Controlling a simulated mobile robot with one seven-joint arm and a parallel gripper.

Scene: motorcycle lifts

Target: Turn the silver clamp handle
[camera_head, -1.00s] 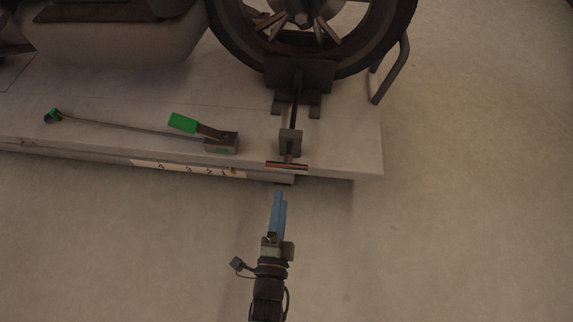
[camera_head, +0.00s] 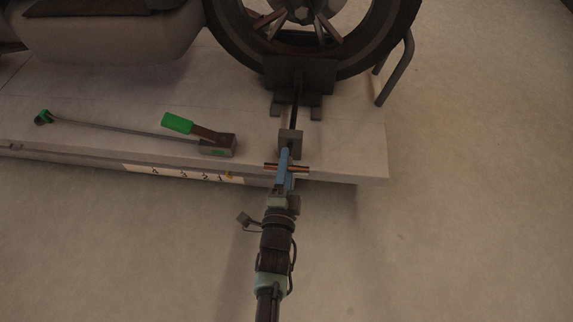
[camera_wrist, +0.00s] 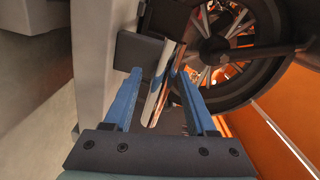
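The silver clamp handle (camera_head: 301,169) is a thin crossbar at the lift's front edge, at the end of the clamp's dark screw and block (camera_head: 291,137). My gripper (camera_head: 284,151) has its blue fingers over the handle in the head view. In the wrist view, the shiny handle (camera_wrist: 160,96) runs between the two blue fingers of my gripper (camera_wrist: 159,71). The fingers are spread, with a visible gap on the right side of the handle; contact on the left is hard to tell. The middle of the handle is hidden by my fingers in the head view.
The motorcycle wheel (camera_head: 362,52) stands behind the clamp plate (camera_head: 300,74). A bent metal bar (camera_head: 396,70) rises at the right. The floor in front is clear.

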